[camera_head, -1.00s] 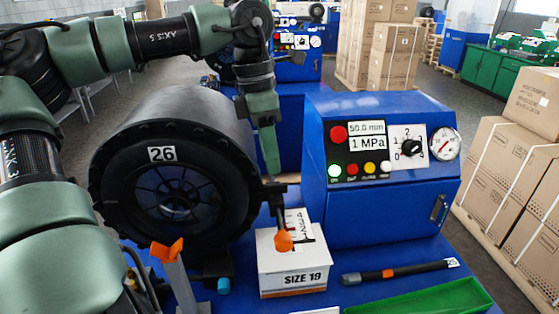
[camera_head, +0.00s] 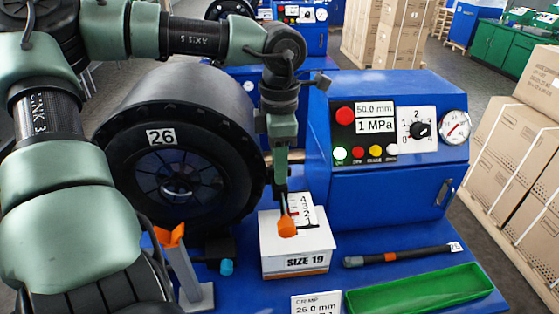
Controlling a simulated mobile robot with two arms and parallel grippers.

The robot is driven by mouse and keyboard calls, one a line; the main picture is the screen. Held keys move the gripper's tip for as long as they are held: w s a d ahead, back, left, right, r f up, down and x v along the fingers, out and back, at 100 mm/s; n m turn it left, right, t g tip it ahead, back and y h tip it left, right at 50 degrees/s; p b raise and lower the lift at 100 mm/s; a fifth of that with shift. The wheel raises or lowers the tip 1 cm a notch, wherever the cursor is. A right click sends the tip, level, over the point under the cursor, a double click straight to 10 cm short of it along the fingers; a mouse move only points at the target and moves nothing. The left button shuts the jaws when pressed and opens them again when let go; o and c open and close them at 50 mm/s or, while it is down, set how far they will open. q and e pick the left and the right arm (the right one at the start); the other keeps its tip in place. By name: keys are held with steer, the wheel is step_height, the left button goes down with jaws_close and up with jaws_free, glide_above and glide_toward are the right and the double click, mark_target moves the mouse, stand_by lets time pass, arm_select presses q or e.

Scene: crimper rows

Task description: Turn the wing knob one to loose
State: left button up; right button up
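An orange wing-shaped piece (camera_head: 170,236) sits on a grey post at the front left; it fits the look of a wing knob. A second orange piece (camera_head: 287,226) hangs on a dark stem in front of a numbered scale card; I cannot tell which is knob one. My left gripper (camera_head: 281,180) points down from above, right of the black round crimper head (camera_head: 170,183). Its tip overlaps the dark stem just above the second orange piece; contact is unclear. It is seen edge-on, so its opening is hidden. My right gripper is not in view.
A blue control box (camera_head: 385,193) with buttons, a selector and a gauge stands right of the gripper. A dark rod (camera_head: 402,255) and green tray (camera_head: 425,291) lie on the blue bench at right.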

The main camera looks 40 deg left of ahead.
arm_select(q)
jaws_close()
